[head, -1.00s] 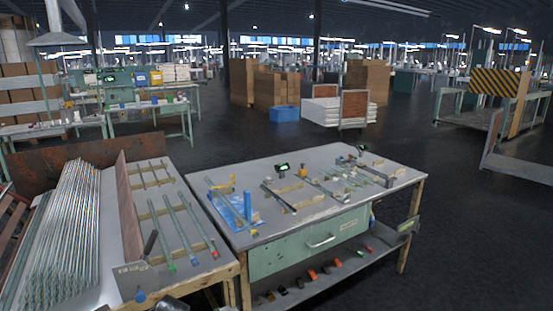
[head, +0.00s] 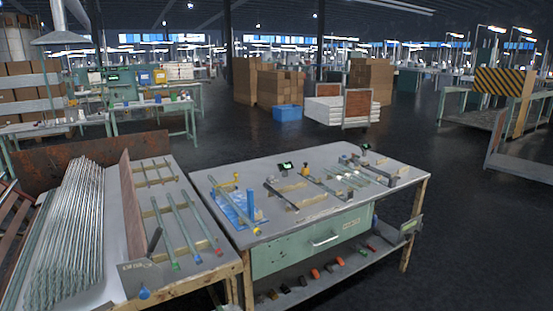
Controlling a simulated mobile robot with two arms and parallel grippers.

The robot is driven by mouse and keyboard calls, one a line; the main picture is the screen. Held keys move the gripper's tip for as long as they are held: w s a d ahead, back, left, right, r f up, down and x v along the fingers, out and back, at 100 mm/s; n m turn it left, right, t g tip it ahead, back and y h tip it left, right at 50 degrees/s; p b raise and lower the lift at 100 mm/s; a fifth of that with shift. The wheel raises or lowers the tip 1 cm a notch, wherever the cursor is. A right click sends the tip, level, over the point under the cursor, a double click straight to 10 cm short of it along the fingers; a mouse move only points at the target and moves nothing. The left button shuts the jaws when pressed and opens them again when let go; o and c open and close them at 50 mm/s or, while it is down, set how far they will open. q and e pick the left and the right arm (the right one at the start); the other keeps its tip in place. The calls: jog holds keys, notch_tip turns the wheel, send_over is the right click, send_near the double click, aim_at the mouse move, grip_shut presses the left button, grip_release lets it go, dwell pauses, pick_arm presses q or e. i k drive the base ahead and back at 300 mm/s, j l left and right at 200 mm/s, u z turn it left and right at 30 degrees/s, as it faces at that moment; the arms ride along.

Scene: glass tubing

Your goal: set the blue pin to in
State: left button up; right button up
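A small round blue knob (head: 143,293) shows at the front edge of the left bench, below a grey plate (head: 140,272) with pale lettering. It may be the blue pin, but it is too small to tell whether it is in or out. An upright blue post (head: 250,205) stands on a blue fixture (head: 230,208) at the left end of the right bench. I cannot tell whether a pin belongs to that fixture. Neither of my grippers is in view.
The left bench (head: 110,235) carries a bundle of glass tubes (head: 70,225) and several tubes on wooden rails. The right bench (head: 290,228) carries small fixtures and has a green drawer (head: 315,240). Dark floor (head: 470,240) is open to the right.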

aim_at(144, 295)
jog(key=i+j+u, duration=0.3)
jog(key=i+j, duration=0.15)
jog(key=j, duration=0.15)
jog(key=i+j+u, duration=0.25)
jog(key=i+j, duration=0.25)
